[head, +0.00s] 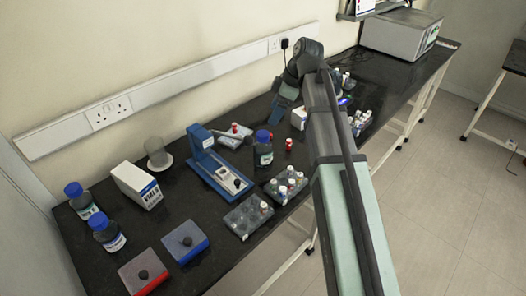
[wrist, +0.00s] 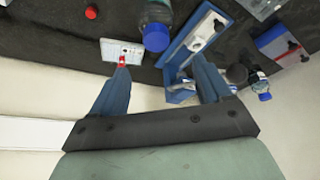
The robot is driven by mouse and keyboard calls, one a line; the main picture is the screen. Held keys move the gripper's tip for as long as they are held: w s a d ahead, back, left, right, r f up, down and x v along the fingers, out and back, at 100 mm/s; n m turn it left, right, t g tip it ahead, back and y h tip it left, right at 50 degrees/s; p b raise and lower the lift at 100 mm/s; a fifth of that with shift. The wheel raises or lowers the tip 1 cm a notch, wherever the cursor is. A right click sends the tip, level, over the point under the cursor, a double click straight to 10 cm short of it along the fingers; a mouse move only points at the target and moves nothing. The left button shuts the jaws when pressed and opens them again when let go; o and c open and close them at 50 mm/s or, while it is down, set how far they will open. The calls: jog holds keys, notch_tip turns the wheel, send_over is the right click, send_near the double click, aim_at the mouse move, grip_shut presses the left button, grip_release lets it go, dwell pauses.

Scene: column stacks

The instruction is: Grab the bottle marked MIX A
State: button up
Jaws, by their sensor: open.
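No MIX A lettering can be read in either view, so I cannot tell which bottle carries it. Three blue-capped bottles show in the head view: one bottle (head: 263,151) mid-bench beside a blue device, and a back bottle (head: 80,200) and a front bottle (head: 108,235) at the left end. My gripper (head: 281,110) is above the bench near the wall, beyond the mid-bench bottle. In the wrist view my gripper (wrist: 160,62) is open and empty, with a blue-capped bottle (wrist: 155,30) ahead of its fingertips, apart from them.
The blue device (head: 218,168) stands left of the mid-bench bottle. Racks of vials (head: 248,216) and (head: 286,186) lie towards the front edge. A white box (head: 137,186) and red-based (head: 142,272) and blue-based (head: 186,241) devices stand left. A small red-capped vial (head: 288,144) stands nearby.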

aim_at(263, 133)
jog(key=x, duration=0.6)
jog(key=shift+f, duration=0.15)
jog(key=shift+w+x, duration=0.2)
jog(key=shift+x, duration=2.5)
jog(key=shift+d, duration=0.2)
jog(key=shift+c, duration=0.2)
grip_shut()
